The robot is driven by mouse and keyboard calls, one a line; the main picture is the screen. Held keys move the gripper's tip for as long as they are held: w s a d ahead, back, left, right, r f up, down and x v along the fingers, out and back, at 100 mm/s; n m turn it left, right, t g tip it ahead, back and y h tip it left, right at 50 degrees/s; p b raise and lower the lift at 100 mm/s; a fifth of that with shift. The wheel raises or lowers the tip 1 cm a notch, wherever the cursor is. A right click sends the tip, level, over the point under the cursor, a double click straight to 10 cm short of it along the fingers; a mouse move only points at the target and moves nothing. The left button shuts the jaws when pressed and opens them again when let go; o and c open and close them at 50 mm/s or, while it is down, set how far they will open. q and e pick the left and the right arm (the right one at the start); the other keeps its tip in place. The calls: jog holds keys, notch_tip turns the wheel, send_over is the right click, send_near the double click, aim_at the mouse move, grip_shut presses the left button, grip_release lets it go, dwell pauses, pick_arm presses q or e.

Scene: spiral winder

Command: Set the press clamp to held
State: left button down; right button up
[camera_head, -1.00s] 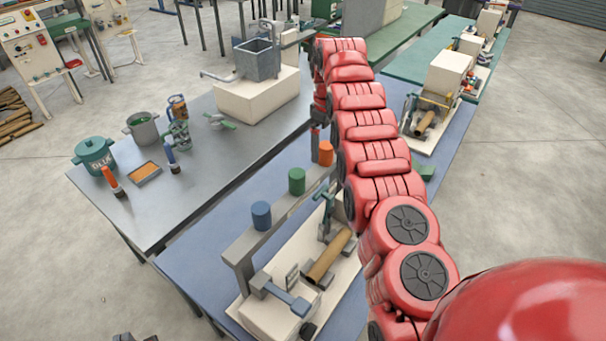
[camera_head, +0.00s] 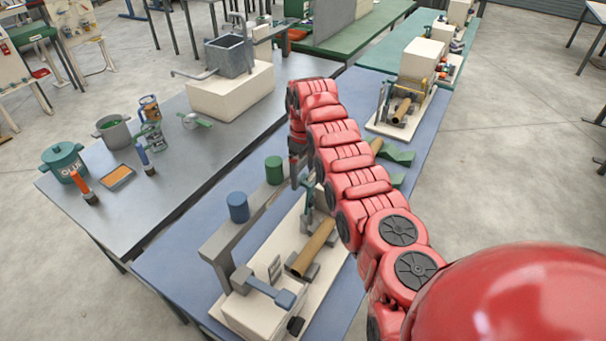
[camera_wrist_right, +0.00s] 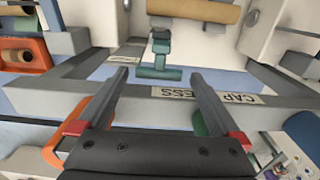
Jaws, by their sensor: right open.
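In the right wrist view, the press clamp shows as a dark teal T-shaped handle (camera_wrist_right: 158,73) in front of a cardboard tube (camera_wrist_right: 195,9). My right gripper (camera_wrist_right: 158,78) is open. Its two fingers stand apart, with the handle's crossbar in the gap near the fingertips; I cannot tell whether they touch. In the head view, my right gripper (camera_head: 298,165) points down at the winder station, partly hidden by my red arm. The clamp's green upright (camera_head: 308,195) stands just below it, beside the brown tube (camera_head: 314,247). My left gripper is not in view.
A grey rail labelled CAP PRESS (camera_wrist_right: 235,97) runs beneath the fingers. A grey metal table (camera_head: 120,205) with pots and tools lies left. A second station (camera_head: 402,110) stands farther back.

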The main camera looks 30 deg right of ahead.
aim_at(303, 181)
notch_tip(303, 181, down, 2)
jog(key=shift+f, duration=0.1)
jog(key=shift+f+p, duration=0.3)
jog(key=shift+f, duration=0.15)
grip_shut()
